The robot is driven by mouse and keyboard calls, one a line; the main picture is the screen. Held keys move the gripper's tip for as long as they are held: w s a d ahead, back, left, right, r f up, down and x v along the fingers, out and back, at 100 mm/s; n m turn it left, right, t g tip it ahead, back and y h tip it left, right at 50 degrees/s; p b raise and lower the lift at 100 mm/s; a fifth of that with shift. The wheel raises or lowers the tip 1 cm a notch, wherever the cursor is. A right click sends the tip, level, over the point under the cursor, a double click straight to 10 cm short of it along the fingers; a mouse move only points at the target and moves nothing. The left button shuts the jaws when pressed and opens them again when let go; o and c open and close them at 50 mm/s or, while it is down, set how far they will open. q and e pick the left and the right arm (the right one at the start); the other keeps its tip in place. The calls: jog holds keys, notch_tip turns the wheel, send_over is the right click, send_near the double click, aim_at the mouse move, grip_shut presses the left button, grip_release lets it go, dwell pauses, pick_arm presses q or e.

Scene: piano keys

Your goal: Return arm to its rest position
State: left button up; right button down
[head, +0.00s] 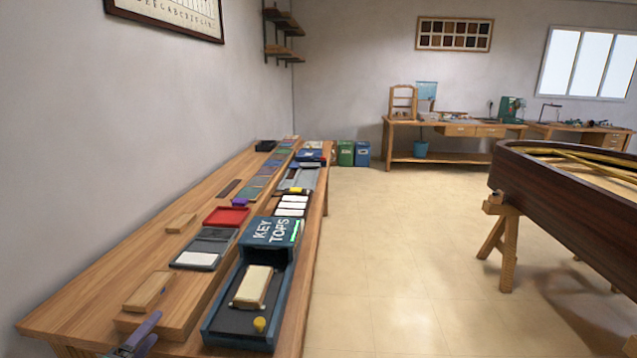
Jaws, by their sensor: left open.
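My left gripper (143,333) shows at the bottom left edge of the head view, over the near end of the wooden workbench (75,318). It is open and I see nothing between its fingers. Only its tip part shows; the rest of the arm is cut off by the frame. It is close to a small wooden block (148,292) on a raised board; I cannot tell whether they touch. My right gripper is not in view.
A blue KEY TOPS box (272,232) with a tray holding a cream block (253,287) stands right of my gripper. A red tray (227,216) and a grey tray (204,249) lie behind. A piano body (575,205) stands right. The floor (400,260) between is clear.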

pick_arm(q)
jog(key=s+d+f+n+g+y, duration=0.25)
jog(key=s+f+n+g, duration=0.5)
jog(key=f+n, duration=0.45)
jog(key=s+d+f+n+g+h, duration=0.3)
jog(key=s+d+n+g+h, duration=0.15)
jog(key=s+d+n, duration=0.35)
notch_tip(320, 180, down, 21)
jog(key=s+g+y, duration=0.1)
jog(key=s, duration=0.2)
jog(key=s+a+f+m+g, duration=0.1)
jog(key=s+a+f, duration=0.1)
jog(key=s+f, duration=1.4)
jog(key=shift+s+g+p, duration=0.4)
jog(key=shift+s+p, duration=0.05)
jog(key=shift+s, duration=0.3)
